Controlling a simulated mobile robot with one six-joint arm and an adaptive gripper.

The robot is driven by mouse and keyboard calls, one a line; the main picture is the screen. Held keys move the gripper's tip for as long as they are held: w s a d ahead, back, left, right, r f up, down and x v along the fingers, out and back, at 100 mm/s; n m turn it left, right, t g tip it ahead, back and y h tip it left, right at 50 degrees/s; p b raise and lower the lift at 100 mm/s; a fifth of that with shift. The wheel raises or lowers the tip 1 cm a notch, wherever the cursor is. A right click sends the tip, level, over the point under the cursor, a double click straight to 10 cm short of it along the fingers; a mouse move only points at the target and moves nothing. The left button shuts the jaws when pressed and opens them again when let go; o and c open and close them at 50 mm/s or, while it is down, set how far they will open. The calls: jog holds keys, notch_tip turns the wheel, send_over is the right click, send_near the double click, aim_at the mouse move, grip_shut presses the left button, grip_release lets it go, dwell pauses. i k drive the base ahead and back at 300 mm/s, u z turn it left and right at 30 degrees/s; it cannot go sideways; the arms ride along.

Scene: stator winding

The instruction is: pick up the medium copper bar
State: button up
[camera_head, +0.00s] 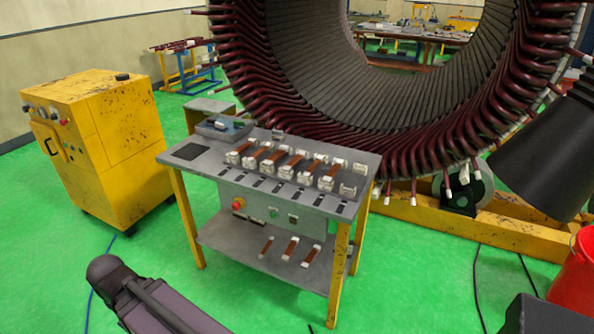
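Several copper bars, reddish-brown with white end pieces, lie side by side on the grey top of a work table (205,162); one is near the middle of the row (272,160). Three loose copper bars lie apart on the table's lower shelf: a narrow left one (266,247), a middle one (291,248) and a wider right one (311,256). By width, the middle one on the shelf looks medium, but I cannot tell surely which bar is meant. My gripper's fingers do not show, so its state and hold are hidden.
A yellow control cabinet (128,128) stands left of the table. A large stator (440,120) with dark red coils rises behind it on a yellow base (500,232). A red bucket (573,285) is at far right. Cables cross the green floor (410,275), otherwise clear in front.

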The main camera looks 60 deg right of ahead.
aim_at(288, 166)
jog(key=u, duration=0.1)
jog(key=k, duration=1.25)
jog(key=z, duration=2)
jog(key=i, duration=1)
jog(key=z, duration=0.1)
